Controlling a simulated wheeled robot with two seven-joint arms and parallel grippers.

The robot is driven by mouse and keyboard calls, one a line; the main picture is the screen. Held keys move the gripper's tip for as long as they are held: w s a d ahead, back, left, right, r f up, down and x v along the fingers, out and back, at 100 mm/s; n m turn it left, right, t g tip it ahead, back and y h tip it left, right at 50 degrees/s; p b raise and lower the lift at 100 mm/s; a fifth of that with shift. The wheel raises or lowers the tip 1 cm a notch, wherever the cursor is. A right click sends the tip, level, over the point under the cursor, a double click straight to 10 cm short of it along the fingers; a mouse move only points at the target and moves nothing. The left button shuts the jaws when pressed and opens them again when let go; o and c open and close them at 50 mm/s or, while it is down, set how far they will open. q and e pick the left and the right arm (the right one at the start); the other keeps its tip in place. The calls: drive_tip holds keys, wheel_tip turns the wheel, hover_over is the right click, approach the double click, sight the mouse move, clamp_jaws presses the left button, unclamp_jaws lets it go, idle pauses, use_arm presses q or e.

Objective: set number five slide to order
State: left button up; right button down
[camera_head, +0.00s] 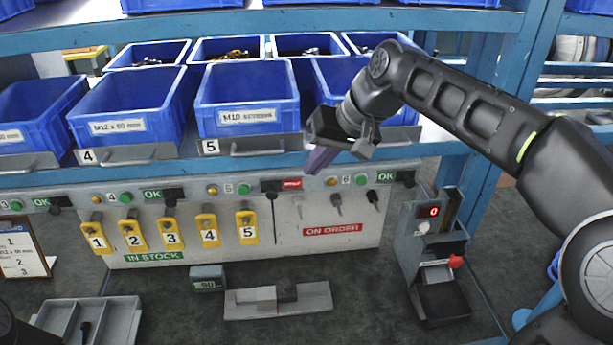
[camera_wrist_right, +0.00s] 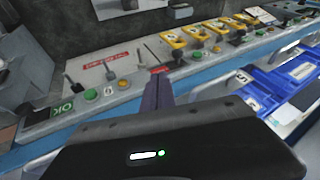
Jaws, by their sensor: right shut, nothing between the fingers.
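The number five slide (camera_head: 271,186) is a black block on the shelf-edge strip below the bin marked 5. It sits at the left of its slot, and a red label (camera_head: 292,184) shows to its right. The red label also shows in the right wrist view (camera_wrist_right: 160,69), just beyond the fingertips. My right gripper (camera_head: 315,168) is shut and empty, its purple-grey fingers pointing down at the strip, to the right of the slide and a little above the red label. I cannot tell whether they touch the strip. My left gripper is out of view.
Other slides show green OK labels (camera_head: 153,195). Blue bins (camera_head: 247,97) stand above the strip. Yellow numbered tags (camera_head: 247,227) hang on the board below, beside bare hooks over ON ORDER (camera_head: 332,229). A grey device with a red display (camera_head: 433,212) stands at the right.

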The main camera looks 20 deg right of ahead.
drive_tip(key=shift+v, duration=2.55)
